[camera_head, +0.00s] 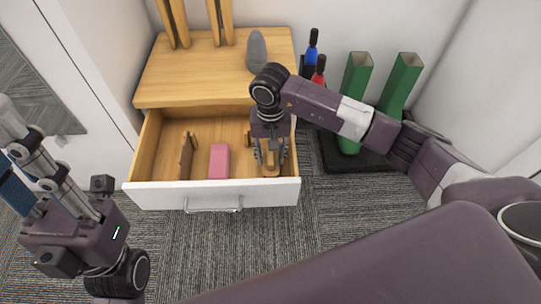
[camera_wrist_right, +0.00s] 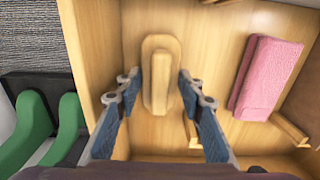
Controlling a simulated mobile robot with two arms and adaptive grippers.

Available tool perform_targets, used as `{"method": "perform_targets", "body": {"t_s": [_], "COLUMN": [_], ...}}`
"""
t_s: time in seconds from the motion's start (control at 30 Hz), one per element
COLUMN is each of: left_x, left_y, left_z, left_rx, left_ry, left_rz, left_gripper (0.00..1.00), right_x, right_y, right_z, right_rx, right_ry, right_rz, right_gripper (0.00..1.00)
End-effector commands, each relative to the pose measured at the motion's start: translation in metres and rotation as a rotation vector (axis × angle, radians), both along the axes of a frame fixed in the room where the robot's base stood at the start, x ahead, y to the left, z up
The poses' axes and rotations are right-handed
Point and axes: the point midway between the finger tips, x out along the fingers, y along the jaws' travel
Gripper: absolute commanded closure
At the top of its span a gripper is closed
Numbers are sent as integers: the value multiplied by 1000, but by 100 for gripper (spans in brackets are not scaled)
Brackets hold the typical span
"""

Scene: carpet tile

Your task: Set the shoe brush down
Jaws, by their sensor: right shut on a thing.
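The wooden shoe brush (camera_wrist_right: 160,75) is between the two fingers of my right gripper (camera_wrist_right: 158,88) in the right wrist view. In the head view my right gripper (camera_head: 270,158) reaches down into the right part of the open drawer (camera_head: 150,190), with the brush (camera_head: 270,170) low between its fingers. The brush is close over the drawer floor or touching it; I cannot tell which. My left gripper (camera_head: 45,170) is at the left, outside the drawer and away from the brush; its opening is unclear.
A pink block (camera_head: 219,161) and an upright brown piece (camera_head: 186,155) are in the drawer, left of my right gripper. A grey rounded object (camera_head: 256,52) stands on the wooden top. Green boots (camera_head: 400,85) stand on a black tray (camera_head: 345,160) at the right.

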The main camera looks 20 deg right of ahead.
Motion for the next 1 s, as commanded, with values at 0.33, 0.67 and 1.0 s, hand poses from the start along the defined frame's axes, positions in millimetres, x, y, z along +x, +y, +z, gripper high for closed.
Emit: {"method": "perform_targets", "body": {"t_s": [0.33,0.67,1.0], "left_x": [1,0,0], "left_y": [0,0,0], "left_z": [-2,3,27], "left_rx": [2,2,0], "left_ry": [3,-11,-1], "left_rz": [0,-1,0], "left_gripper": [75,75,75], "right_x": [0,0,2], "right_y": [0,0,-1], "right_z": [-2,0,63], "right_rx": [0,0,-2], "right_ry": [-1,0,-6], "right_rz": [0,0,1], "right_gripper": [58,57,57]}}
